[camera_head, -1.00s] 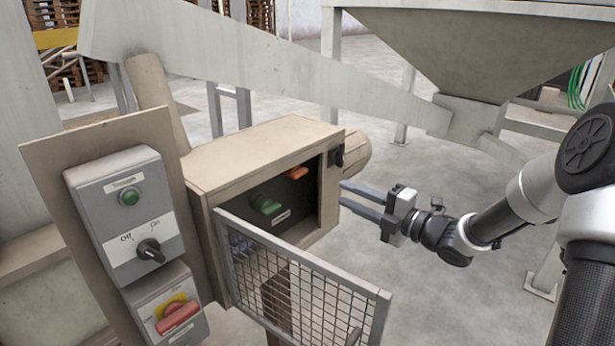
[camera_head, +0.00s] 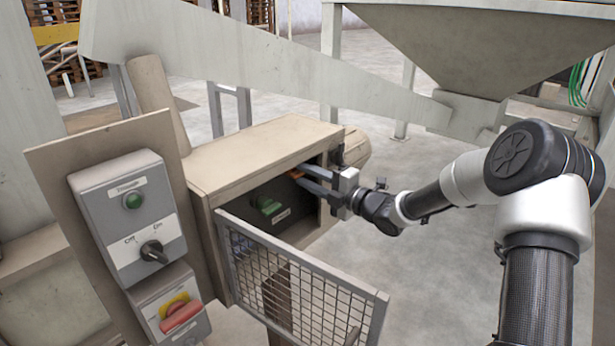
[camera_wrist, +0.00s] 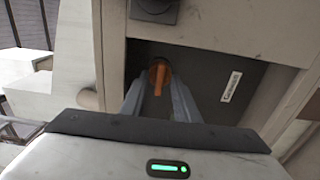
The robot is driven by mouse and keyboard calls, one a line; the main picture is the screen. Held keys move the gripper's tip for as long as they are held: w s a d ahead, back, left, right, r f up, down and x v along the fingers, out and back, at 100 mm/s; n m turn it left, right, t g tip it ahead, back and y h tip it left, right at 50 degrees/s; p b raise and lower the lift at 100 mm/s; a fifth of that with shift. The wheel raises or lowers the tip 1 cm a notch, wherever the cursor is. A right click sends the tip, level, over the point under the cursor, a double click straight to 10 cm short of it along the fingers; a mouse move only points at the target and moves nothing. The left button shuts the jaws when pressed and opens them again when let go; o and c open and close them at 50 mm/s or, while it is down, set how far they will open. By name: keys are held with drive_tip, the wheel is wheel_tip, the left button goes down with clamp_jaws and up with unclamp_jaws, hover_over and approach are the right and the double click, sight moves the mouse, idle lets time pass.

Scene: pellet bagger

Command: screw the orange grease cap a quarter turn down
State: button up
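The orange grease cap (camera_head: 295,174) is on the dark panel inside the beige box, near the right of its opening. In the wrist view the orange cap (camera_wrist: 158,74) shows as a round base with a bar-shaped grip pointing toward me. My gripper (camera_head: 301,174) reaches into the box opening from the right. In the wrist view my gripper (camera_wrist: 158,92) has its two fingers apart, one on each side of the cap's grip, with gaps visible. The head view hides part of the cap behind the fingers.
The beige box (camera_head: 255,155) surrounds the panel closely. An open mesh door (camera_head: 300,290) stands in front below. A grey switch box (camera_head: 128,215) stands at left. Open floor lies to the right.

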clamp_jaws()
drive_tip(key=shift+m, duration=0.3)
drive_tip(key=m+b, duration=0.1)
drive_tip(key=m, duration=0.1)
drive_tip(key=shift+f+m+b, duration=0.1)
drive_tip(key=shift+m+b, duration=0.2)
drive_tip(key=shift+b, duration=0.1)
drive_tip(key=m, duration=0.3)
drive_tip(key=shift+m, duration=0.3)
drive_tip(key=m, duration=0.5)
drive_tip(key=m+p, duration=0.2)
drive_tip(key=m, duration=0.4)
